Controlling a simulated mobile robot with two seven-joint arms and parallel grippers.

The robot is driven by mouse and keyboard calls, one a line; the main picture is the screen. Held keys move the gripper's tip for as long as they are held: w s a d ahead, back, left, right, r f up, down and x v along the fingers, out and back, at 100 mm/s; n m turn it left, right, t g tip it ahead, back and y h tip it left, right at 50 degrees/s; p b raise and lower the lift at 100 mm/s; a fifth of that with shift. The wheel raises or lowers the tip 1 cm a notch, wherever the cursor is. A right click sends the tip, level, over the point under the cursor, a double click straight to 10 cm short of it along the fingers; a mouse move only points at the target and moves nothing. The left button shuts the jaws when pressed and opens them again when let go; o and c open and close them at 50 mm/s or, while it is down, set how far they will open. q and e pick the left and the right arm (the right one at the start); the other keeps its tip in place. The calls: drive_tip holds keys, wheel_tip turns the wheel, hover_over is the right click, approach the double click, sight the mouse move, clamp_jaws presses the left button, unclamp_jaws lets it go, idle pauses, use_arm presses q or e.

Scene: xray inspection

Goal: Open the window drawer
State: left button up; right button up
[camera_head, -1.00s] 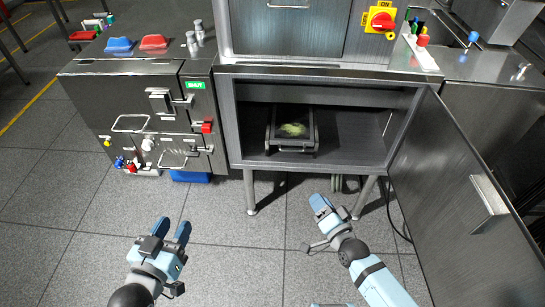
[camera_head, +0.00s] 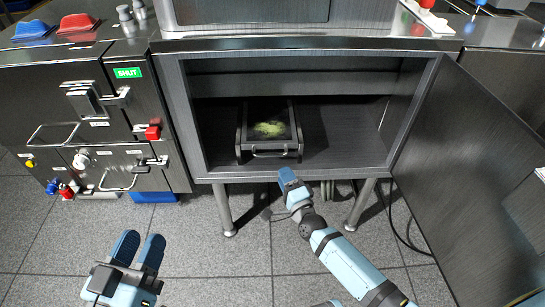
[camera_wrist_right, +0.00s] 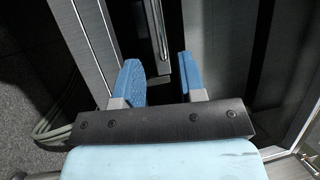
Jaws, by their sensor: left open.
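The window drawer (camera_head: 245,135) is a dark, framed box with a greenish-yellow patch on its top, inside the open cabinet. A thin silver handle (camera_head: 270,155) runs across its front. My right gripper (camera_head: 288,178) is at the cabinet's lower front edge, just below and in front of the drawer. The right wrist view shows its two blue fingers (camera_wrist_right: 162,80) apart, with a metal bar (camera_wrist_right: 161,35) in line with the gap beyond them. I see no contact with it. My left gripper (camera_head: 138,250) is open and empty over the floor at lower left.
The cabinet door (camera_head: 470,170) stands wide open to the right. A machine panel (camera_head: 95,120) with handles, knobs and a green SHUT label is on the left. Cabinet legs (camera_head: 224,212) stand below. The cabinet interior beside the drawer is clear.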

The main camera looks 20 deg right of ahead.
sight(273, 155)
drive_tip(key=b+x, duration=0.2)
drive_tip(key=x, duration=0.6)
drive_tip(key=shift+w+a, duration=0.1)
drive_tip(key=shift+w, duration=0.3)
use_arm(q)
wheel_tip(273, 155, down, 4)
drive_tip(key=shift+w+d+r+g, duration=0.15)
drive_tip(key=shift+r+g, duration=0.1)
drive_tip(key=shift+g, duration=0.45)
use_arm(e)
clamp_jaws()
